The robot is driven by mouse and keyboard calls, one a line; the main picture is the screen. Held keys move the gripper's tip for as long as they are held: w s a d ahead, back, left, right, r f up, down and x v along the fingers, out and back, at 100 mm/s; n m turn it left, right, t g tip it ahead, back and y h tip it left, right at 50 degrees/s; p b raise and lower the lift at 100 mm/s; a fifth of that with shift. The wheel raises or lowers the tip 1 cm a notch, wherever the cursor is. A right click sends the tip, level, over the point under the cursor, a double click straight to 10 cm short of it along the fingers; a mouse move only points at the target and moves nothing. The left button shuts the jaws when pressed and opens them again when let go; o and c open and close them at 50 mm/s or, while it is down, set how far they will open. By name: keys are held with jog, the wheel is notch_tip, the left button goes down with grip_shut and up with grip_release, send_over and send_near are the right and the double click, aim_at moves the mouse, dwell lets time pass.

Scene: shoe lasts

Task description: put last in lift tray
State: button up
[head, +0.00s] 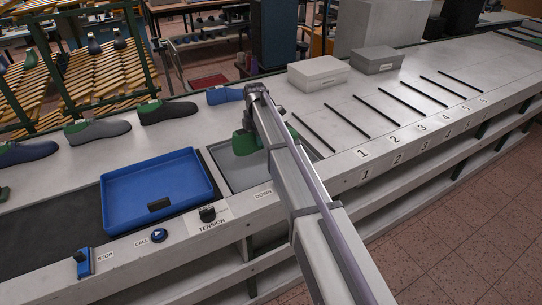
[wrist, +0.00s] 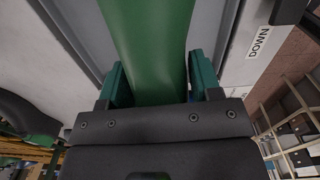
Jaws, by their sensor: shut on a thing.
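My gripper (wrist: 158,75) is shut on a green last (wrist: 150,40), with its teal fingers on either side of it in the wrist view. In the head view, the green last (head: 243,144) shows partly behind my arm, over a grey recessed tray (head: 226,162) beside the DOWN label. I cannot tell whether the last touches the recess. A blue tray (head: 150,178) sits to the left on a black belt; its inside looks empty. The pictures do not make clear which of the two is the lift tray.
Shoes or lasts line the bench behind: a blue one (head: 225,96), a dark one (head: 167,111) and a grey one (head: 97,131). A TENSION knob (head: 207,214) and CALL button (head: 158,235) are at the front.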

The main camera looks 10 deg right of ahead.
notch_tip(320, 180, down, 10)
jog(key=b, duration=0.9)
jog(key=shift+a+f+b, duration=0.1)
jog(key=shift+b, duration=0.2)
jog(key=shift+r, duration=0.25)
jog(key=shift+f, duration=0.2)
jog(key=o, duration=1.4)
jog(key=shift+c, duration=0.2)
jog(key=shift+r, duration=0.15)
